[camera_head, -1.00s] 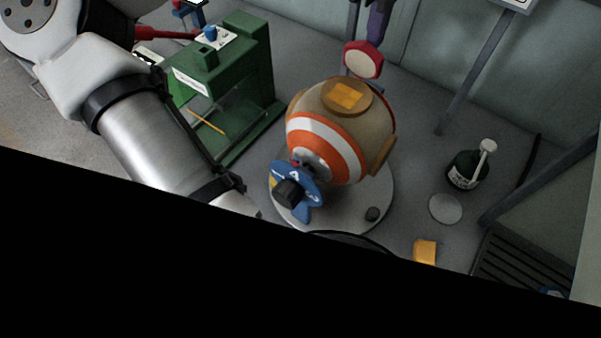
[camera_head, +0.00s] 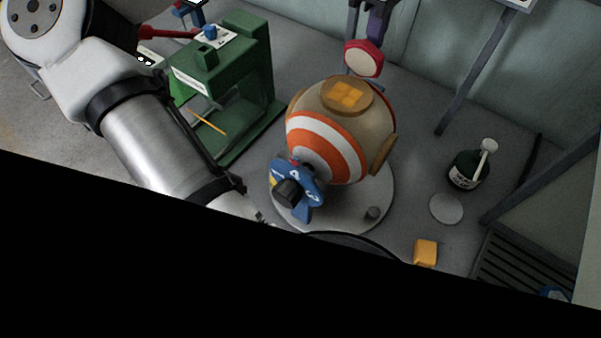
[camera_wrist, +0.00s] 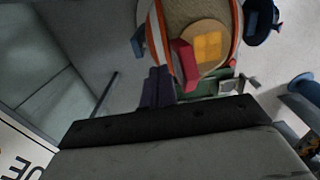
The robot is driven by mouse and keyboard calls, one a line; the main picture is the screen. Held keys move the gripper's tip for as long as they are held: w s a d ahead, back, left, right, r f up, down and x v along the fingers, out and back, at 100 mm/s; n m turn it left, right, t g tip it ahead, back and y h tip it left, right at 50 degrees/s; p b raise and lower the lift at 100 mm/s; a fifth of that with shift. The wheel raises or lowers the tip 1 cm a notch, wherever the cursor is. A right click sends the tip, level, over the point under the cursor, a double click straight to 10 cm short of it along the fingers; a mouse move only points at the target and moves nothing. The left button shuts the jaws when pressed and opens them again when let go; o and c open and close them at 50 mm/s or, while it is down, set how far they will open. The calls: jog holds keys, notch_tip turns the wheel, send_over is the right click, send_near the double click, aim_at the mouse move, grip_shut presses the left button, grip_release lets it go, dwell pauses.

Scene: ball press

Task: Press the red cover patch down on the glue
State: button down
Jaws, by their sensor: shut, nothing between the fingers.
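The striped ball (camera_head: 325,150) stands on a grey round plate. A tan round patch bearing yellow glue squares (camera_head: 348,96) lies on its top; the glue also shows in the wrist view (camera_wrist: 208,47). The red cover patch (camera_head: 363,60) stands tilted up at the ball's rear edge, its pale face toward the head camera. In the wrist view the red cover patch (camera_wrist: 185,64) is beside the glue. My gripper (camera_head: 374,36) has purple fingers, shut and empty, behind the red patch. In the wrist view my gripper (camera_wrist: 158,73) is close beside it; I cannot tell whether they touch.
A green frame machine (camera_head: 240,75) stands left of the ball. A blue numbered dial (camera_head: 310,182) is on the ball's front. To the right are a dark bottle (camera_head: 465,171), a white disc (camera_head: 446,209), a yellow block (camera_head: 425,253) and a grey slatted panel (camera_head: 520,266).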

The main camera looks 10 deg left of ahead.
jog(key=shift+s+a+r+p, duration=0.2)
jog(key=shift+s+a, duration=0.2)
jog(key=shift+s, duration=0.55)
jog(key=shift+s+a+r+p, duration=0.1)
jog(key=shift+s+a+p, duration=0.25)
jog(key=shift+s, duration=0.6)
jog(key=shift+s+a+r+p, duration=0.15)
jog(key=shift+s+a, duration=0.3)
jog(key=shift+s, duration=0.5)
jog(key=shift+s+f+b, duration=0.1)
jog(key=shift+f+b, duration=0.8)
jog(key=shift+f, duration=0.5)
jog(key=shift+r, duration=0.1)
notch_tip(320, 180, up, 9)
jog(key=p, duration=0.6)
